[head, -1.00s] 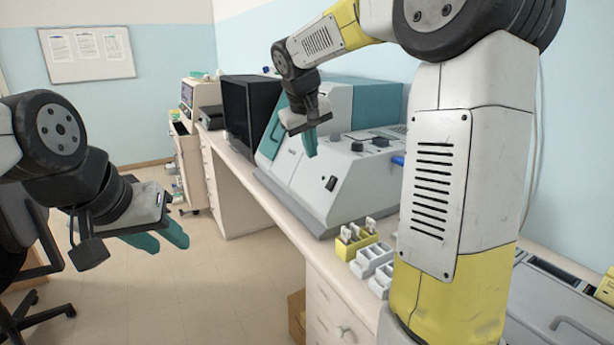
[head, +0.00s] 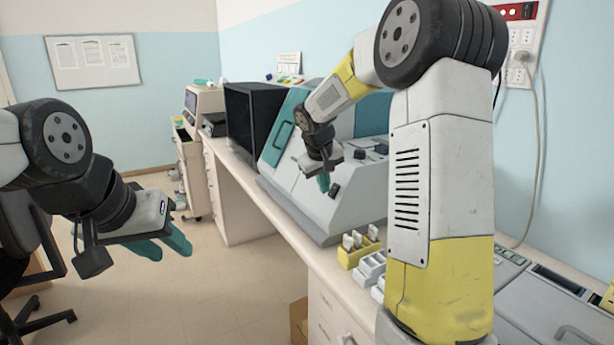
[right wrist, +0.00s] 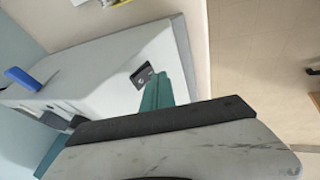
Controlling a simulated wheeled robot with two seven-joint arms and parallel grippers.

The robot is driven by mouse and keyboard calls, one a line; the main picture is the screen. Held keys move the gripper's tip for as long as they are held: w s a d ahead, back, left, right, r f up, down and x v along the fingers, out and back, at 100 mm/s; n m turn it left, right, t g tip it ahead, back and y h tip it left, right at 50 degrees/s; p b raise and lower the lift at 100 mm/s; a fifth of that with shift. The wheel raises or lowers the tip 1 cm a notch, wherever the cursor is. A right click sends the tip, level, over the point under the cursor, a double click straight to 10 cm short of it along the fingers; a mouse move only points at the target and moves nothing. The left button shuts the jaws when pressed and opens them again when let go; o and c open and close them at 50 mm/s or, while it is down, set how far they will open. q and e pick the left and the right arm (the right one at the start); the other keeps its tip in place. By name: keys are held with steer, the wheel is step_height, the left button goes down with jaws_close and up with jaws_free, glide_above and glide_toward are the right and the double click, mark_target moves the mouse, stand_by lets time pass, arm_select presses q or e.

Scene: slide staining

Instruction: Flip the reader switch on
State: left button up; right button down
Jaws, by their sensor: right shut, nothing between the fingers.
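The reader (head: 292,192) is a large grey-white machine with a teal door, standing on the bench. Its small dark switch (head: 335,191) sits on the sloped front panel. The switch also shows in the right wrist view (right wrist: 142,75), just beyond the teal fingertips. My right gripper (head: 323,184) is shut and empty, its fingers pointing down close beside the switch. I cannot tell whether they touch it or which way the switch is set. My left gripper (head: 166,246) is held out over the floor at the left, fingers apart and empty.
A yellow slide rack (head: 352,256) and a white rack (head: 370,270) stand on the bench in front of the reader. A dark monitor (head: 252,117) is beyond the reader. A blue part (right wrist: 22,78) sticks out of the machine in the wrist view.

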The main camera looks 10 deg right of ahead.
steer(key=shift+w+d+f, duration=0.25)
steer(key=shift+d+f, duration=0.2)
steer(key=shift+d, duration=0.1)
steer(key=shift+d+f, duration=0.1)
steer(key=shift+f, duration=0.05)
steer(key=shift+r, duration=0.8)
